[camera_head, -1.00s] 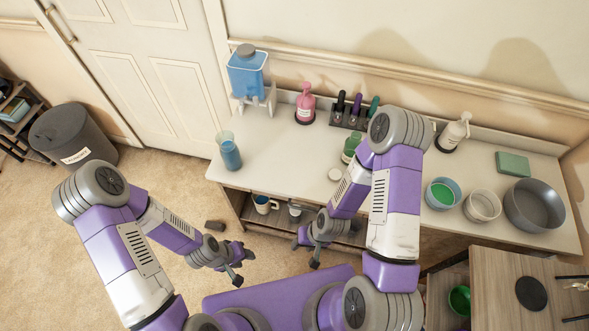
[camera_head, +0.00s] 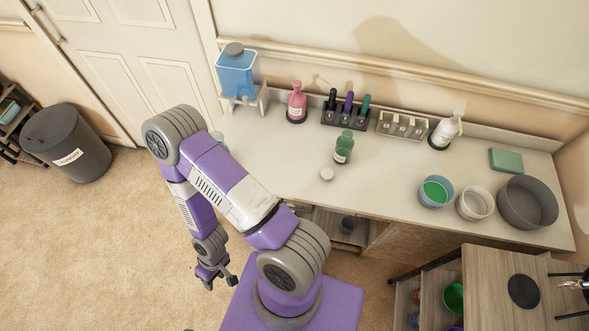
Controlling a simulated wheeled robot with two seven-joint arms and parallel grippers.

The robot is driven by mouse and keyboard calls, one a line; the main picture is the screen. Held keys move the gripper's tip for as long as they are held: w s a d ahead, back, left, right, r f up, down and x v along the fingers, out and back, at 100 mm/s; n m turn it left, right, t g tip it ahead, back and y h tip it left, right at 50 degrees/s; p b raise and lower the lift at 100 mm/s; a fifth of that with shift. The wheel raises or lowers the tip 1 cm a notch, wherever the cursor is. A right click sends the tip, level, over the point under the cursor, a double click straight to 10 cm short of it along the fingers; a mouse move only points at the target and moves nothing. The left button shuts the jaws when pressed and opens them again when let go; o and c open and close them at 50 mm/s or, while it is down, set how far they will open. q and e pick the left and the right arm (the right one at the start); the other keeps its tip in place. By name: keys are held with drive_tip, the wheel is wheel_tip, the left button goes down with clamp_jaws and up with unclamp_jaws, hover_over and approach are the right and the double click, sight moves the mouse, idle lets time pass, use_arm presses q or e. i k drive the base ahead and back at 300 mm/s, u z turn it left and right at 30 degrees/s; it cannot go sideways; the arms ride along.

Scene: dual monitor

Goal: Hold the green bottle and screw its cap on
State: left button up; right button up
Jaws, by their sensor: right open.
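The green bottle (camera_head: 343,147) stands upright on the white counter, and its top looks uncapped, though it is small in this view. A small white round piece, likely the cap (camera_head: 327,174), lies on the counter just in front of the bottle, apart from it. My right gripper (camera_head: 214,279) hangs low in front of the counter, left of and well away from the bottle and cap. It is open and empty. My left gripper is not in view.
A pink bottle (camera_head: 296,103), a rack of dark, purple and teal items (camera_head: 346,110) and a white pump bottle (camera_head: 444,133) line the counter's back. Bowls, including a grey one (camera_head: 528,203), stand at right. The counter (camera_head: 285,165) is clear left of the cap.

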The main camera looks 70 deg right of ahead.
sight(345, 144)
drive_tip(key=u, duration=0.05)
drive_tip(key=k, duration=0.35)
drive_tip(key=z, duration=1.8)
